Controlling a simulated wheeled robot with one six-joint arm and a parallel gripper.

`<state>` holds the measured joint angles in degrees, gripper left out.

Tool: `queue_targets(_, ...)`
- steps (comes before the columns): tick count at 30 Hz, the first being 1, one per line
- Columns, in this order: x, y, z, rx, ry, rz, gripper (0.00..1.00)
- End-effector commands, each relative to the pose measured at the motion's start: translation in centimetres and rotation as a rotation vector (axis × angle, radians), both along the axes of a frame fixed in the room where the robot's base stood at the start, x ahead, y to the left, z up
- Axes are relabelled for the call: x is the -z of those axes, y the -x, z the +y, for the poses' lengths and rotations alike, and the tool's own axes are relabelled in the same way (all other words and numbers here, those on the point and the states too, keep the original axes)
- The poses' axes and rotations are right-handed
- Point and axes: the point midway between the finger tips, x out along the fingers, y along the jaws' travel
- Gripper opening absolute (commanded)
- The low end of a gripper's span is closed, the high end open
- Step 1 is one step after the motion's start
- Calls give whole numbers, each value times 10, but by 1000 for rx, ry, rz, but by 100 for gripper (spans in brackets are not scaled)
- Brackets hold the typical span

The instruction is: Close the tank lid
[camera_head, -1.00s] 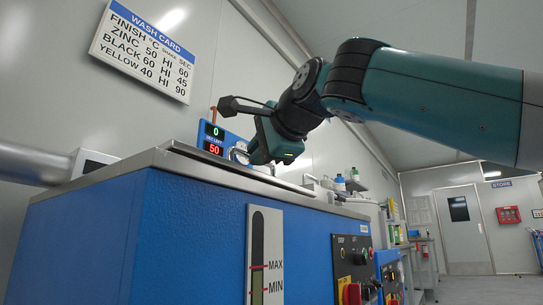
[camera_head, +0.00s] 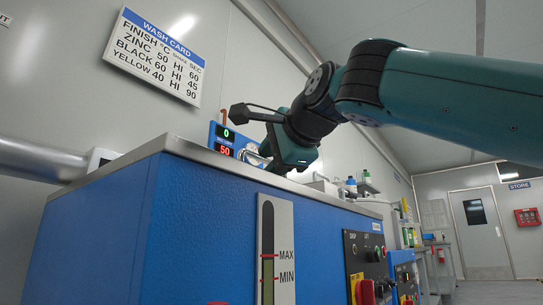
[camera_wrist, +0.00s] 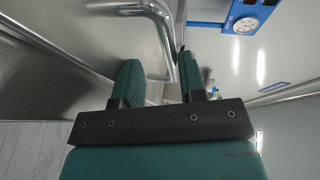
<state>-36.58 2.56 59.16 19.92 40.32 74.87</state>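The blue tank (camera_head: 200,225) with a steel rim (camera_head: 205,155) fills the lower middle of the head view. Its lid top is hidden behind the rim there. A bent steel bar handle (camera_wrist: 157,14) shows in the wrist view, over a grey metal surface (camera_wrist: 75,40) that looks like the lid. A piece of the handle shows in the head view (camera_head: 250,153) left of my gripper (camera_head: 289,168). In the wrist view my gripper (camera_wrist: 161,80) has its two green fingers apart. The handle's lower bend lies in line with the gap; I cannot tell whether it is between the fingertips.
A red and green display (camera_head: 223,140) stands behind the tank. A control panel with knobs (camera_head: 365,265) is on the front right. A steel pipe (camera_head: 40,160) runs in from the left. Bottles (camera_head: 351,184) stand on a shelf farther back.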

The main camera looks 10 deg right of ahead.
Motion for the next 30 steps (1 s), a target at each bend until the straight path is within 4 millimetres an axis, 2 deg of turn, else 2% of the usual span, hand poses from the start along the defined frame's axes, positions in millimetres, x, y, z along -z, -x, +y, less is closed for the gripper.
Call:
queue_targets(4, 3, -1, 2, -1, 4, 9, 38)
queue_targets(8, -1, 9, -1, -3, 3, 8, 38)
queue_targets(11, -8, 27, -8, -7, 2, 5, 38)
queue_targets(21, -33, 107, -39, -10, -1, 0, 38)
queue_targets(27, -36, 136, -51, -10, 0, 1, 38)
queue_targets(30, -37, 144, -52, -7, -4, -8, 38)
